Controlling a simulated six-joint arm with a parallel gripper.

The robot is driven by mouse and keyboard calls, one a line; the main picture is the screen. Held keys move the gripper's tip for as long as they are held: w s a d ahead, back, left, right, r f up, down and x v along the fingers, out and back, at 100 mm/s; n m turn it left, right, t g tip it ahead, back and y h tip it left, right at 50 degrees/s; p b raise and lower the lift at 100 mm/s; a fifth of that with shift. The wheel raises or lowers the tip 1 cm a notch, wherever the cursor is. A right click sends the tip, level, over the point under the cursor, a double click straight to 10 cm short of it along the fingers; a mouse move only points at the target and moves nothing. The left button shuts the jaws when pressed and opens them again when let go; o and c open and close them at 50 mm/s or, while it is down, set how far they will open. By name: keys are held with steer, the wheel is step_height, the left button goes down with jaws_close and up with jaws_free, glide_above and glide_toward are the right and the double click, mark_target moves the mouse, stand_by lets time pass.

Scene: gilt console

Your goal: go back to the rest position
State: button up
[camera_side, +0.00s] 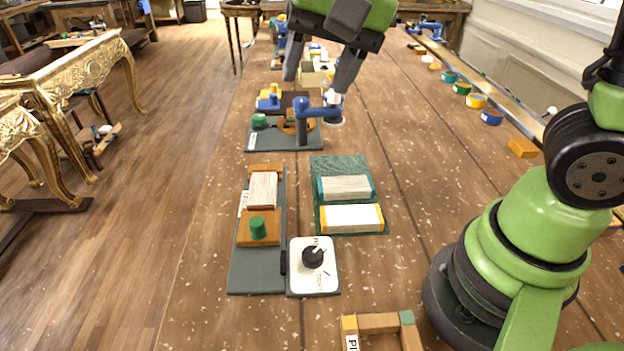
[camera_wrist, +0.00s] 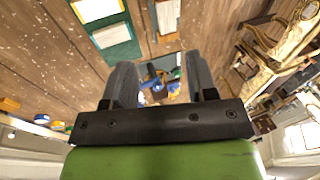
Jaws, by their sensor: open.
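My gripper (camera_side: 322,80) is raised above the wooden bench in the side view, with its two dark fingers spread apart and nothing visible between them. In the picture it overlaps a blue clamp-like fixture (camera_side: 303,122) on a grey board; the exact height above it is hard to tell. In the wrist view my gripper (camera_wrist: 162,72) also shows open, with the blue fixture (camera_wrist: 150,84) and small coloured items visible past its fingers.
A green board (camera_side: 350,164) with two blocks, a grey board (camera_side: 258,278) with a green knob, and a white dial box (camera_side: 322,276) lie mid-bench. A wooden frame (camera_side: 378,322) is at the front. Coloured tape rolls (camera_side: 476,101) line the right. Bare bench lies between.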

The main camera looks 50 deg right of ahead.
steer(key=s+d+r+n+t, duration=0.1)
steer(key=s+d+n+t, duration=0.1)
steer(key=s, duration=0.4)
steer(key=s+d+r+n+t, duration=0.2)
steer(key=s, duration=0.4)
steer(key=shift+s+r, duration=0.2)
steer(key=shift+d, duration=0.1)
stand_by(1.7)
